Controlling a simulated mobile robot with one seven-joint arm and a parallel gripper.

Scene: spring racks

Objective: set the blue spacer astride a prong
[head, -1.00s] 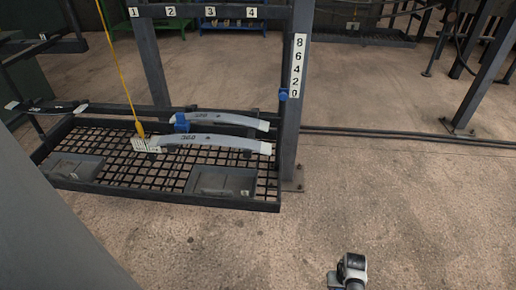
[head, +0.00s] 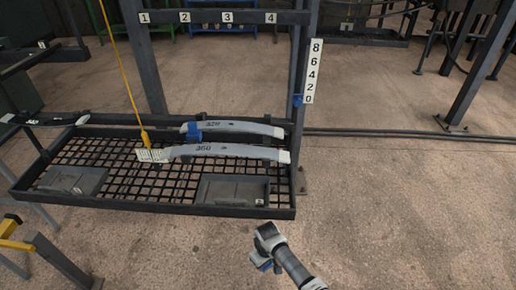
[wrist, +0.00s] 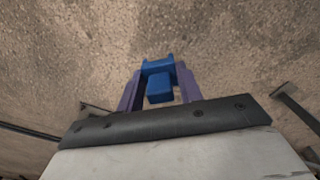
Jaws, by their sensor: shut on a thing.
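The blue spacer (wrist: 158,84) sits between the two purple fingers of my gripper (wrist: 159,76) in the wrist view. The fingers are shut on its sides. In the head view my gripper (head: 263,265) is low in the middle, over the floor in front of the rack, with a bit of blue spacer (head: 265,264) showing under my wrist. The rack (head: 130,203) stands behind and above it in the picture, apart from it. I cannot clearly pick out a prong.
Two grey curved bars, marked 320 (head: 240,127) and 360 (head: 230,150), lie across the rack; a blue piece (head: 193,131) sits on the 320 bar. A yellow cord (head: 122,75) hangs to a tag (head: 150,155). A post carries a number strip (head: 314,71).

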